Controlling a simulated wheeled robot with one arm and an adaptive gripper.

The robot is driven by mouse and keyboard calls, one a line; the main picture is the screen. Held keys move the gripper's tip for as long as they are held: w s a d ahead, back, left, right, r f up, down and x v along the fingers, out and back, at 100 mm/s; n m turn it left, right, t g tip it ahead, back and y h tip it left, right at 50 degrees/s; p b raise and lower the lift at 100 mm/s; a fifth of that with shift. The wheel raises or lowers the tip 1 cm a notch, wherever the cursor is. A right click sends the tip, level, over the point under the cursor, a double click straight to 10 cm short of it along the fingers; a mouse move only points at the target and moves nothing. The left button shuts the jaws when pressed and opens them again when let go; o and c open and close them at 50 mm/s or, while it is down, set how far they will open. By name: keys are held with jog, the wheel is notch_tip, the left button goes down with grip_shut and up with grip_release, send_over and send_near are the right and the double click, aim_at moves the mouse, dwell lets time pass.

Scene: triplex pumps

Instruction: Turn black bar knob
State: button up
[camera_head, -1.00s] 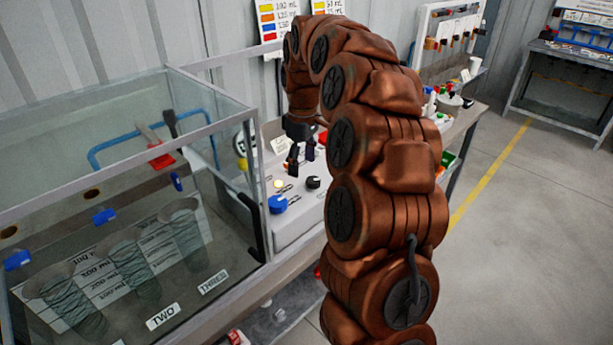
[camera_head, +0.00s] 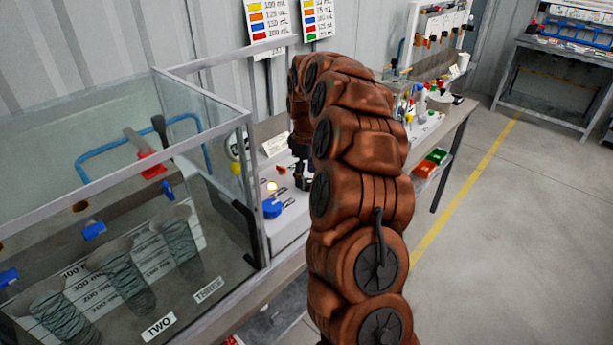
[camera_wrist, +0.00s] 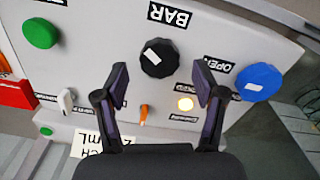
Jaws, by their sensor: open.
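The black bar knob (camera_wrist: 159,58) is a round black dial with a white pointer mark, on a light panel under a "BAR" label (camera_wrist: 170,16) that reads upside down in the wrist view. My gripper (camera_wrist: 162,85) is open, its two dark fingers apart and pointing toward the knob. The knob shows between and just beyond the fingertips, with nothing held. In the head view my gripper (camera_head: 303,180) is over the control panel (camera_head: 287,228), and the black knob cannot be made out there.
A blue knob (camera_wrist: 258,82) sits right of the black one and a green button (camera_wrist: 40,33) left. A glass tank (camera_head: 215,269) stands left of the panel.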

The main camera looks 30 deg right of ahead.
jog(key=shift+f, duration=0.9)
jog(key=c, duration=1.1)
jog(key=shift+c, duration=0.2)
jog(key=shift+f+m, duration=0.1)
jog(key=shift+m, duration=0.2)
